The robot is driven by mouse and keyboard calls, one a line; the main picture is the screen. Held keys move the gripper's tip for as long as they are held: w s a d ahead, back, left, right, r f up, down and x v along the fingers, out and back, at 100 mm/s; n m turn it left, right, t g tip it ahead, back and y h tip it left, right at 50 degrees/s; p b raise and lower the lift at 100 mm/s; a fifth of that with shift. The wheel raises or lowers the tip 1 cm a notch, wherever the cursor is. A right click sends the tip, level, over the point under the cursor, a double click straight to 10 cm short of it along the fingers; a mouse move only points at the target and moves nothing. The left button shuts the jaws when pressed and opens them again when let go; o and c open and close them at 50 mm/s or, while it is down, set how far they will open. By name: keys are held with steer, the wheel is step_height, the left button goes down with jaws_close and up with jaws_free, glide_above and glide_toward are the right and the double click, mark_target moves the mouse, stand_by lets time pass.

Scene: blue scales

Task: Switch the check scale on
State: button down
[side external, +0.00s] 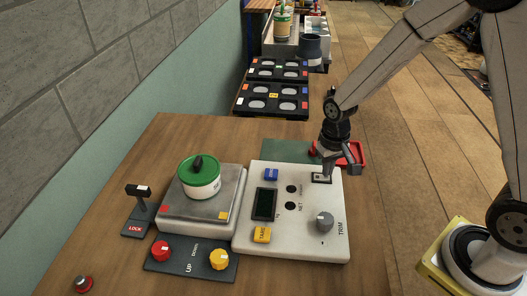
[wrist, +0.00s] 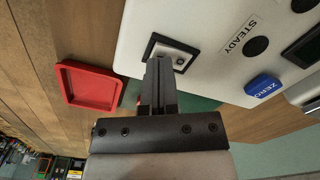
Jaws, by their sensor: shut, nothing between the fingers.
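The check scale has a white control housing (side external: 292,238) and a metal weighing plate (side external: 225,201). A small black-framed switch (side external: 319,181) sits at the housing's far right corner; it also shows in the wrist view (wrist: 181,58). My gripper (side external: 323,174) points down at this switch with its fingers together and empty. In the wrist view the fingertips (wrist: 159,64) overlap the switch's near edge; I cannot tell whether they touch it. The scale's display (side external: 264,204) looks dark, and the lamps (side external: 291,189) look black. The switch's position is unclear.
A white tub with a green lid (side external: 200,169) stands on the plate. The housing carries a blue ZERO button (side external: 271,175), a yellow button (side external: 262,235) and a TRIM knob (side external: 324,222). A red tray (side external: 352,153) lies behind my gripper. A LOCK lever (side external: 140,205) stands left.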

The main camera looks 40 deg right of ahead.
steer(key=shift+f, duration=0.45)
stand_by(0.4)
steer(key=shift+r, duration=3.5)
steer(key=shift+s, duration=0.1)
steer(key=s+n+t, duration=0.2)
steer(key=s+n, duration=0.1)
steer(key=s, duration=0.5)
steer(key=shift+a+f+t, duration=0.15)
steer(key=shift+a+t, duration=0.15)
steer(key=shift+a, duration=0.1)
